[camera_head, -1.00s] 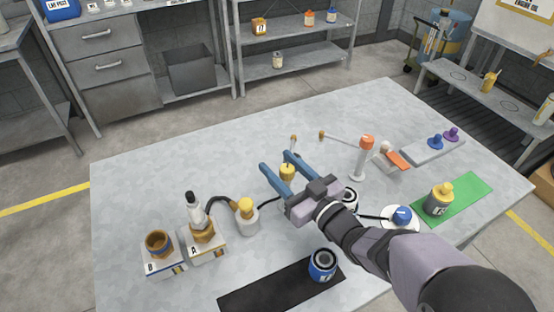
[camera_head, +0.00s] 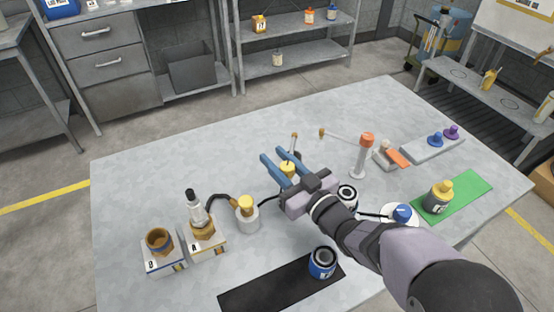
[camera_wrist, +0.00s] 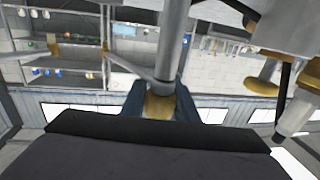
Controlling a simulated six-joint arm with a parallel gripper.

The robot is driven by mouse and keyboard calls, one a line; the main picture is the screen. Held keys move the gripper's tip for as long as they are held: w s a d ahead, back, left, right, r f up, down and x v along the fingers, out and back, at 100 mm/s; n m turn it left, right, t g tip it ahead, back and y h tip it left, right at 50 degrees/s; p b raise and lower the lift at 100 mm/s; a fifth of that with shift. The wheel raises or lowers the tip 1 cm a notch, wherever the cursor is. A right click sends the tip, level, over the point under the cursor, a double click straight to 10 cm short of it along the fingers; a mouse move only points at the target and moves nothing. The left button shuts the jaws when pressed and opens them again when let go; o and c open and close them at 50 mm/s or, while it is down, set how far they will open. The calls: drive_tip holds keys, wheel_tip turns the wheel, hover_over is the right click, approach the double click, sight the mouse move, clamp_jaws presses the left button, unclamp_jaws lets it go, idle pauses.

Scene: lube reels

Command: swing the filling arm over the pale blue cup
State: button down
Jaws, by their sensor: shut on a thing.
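My gripper (camera_head: 272,153) is over the middle of the table, its two blue fingers pointing away to the back left. In the wrist view the fingers close around a brass-coloured part (camera_wrist: 160,106) at the end of a grey post (camera_wrist: 172,50). In the head view a yellow part (camera_head: 288,169) shows beside the fingers. I cannot tell whether the held part belongs to the filling arm. A thin arm with a brass tip (camera_head: 321,132) reaches left from an orange-topped white post (camera_head: 366,158). I cannot make out a pale blue cup; my arm hides part of the table.
A dark blue can (camera_head: 322,263) stands at the end of a black mat (camera_head: 270,288). Two bottle stands (camera_head: 165,262) are at front left. A yellow-capped bottle (camera_head: 440,194) stands on a green mat (camera_head: 474,186). The table's left back (camera_head: 150,180) is clear.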

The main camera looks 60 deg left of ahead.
drive_tip(key=shift+f+m+t+b, duration=0.1)
drive_tip(key=shift+m+t+b, duration=0.2)
drive_tip(key=shift+t+b, duration=0.2)
drive_tip(key=w+m+t+h+b, duration=0.1)
drive_tip(key=m+t, duration=0.2)
drive_tip(key=t, duration=0.1)
drive_tip(key=m+t+h+b, duration=0.1)
drive_tip(key=m+t, duration=0.2)
drive_tip(key=t, duration=0.1)
drive_tip(key=w+m+t+h, duration=0.1)
drive_tip(key=m+t, duration=0.1)
drive_tip(key=t, duration=0.2)
drive_tip(key=shift+w+d+r+m+t+h+b, duration=0.25)
drive_tip(key=shift+w+d+m+t+h+b, duration=0.05)
drive_tip(key=shift+w+d+m+t+b, duration=0.1)
drive_tip(key=shift+w+d+f+m+t+h+p, duration=0.1)
drive_tip(key=shift+w+d+m+t+h+p, duration=0.1)
drive_tip(key=shift+m+t+h+p, duration=0.4)
drive_tip(key=shift+w+d+r+m+t+h+p, duration=0.15)
drive_tip(key=shift+m+t+h+p, duration=0.25)
drive_tip(key=shift+m+t+h, duration=0.5)
drive_tip(key=shift+w+d+f+m+t+h+p, duration=0.2)
drive_tip(key=shift+m+t+h+p, duration=0.35)
drive_tip(key=shift+h, duration=0.25)
drive_tip(key=c, duration=1.4)
unclamp_jaws()
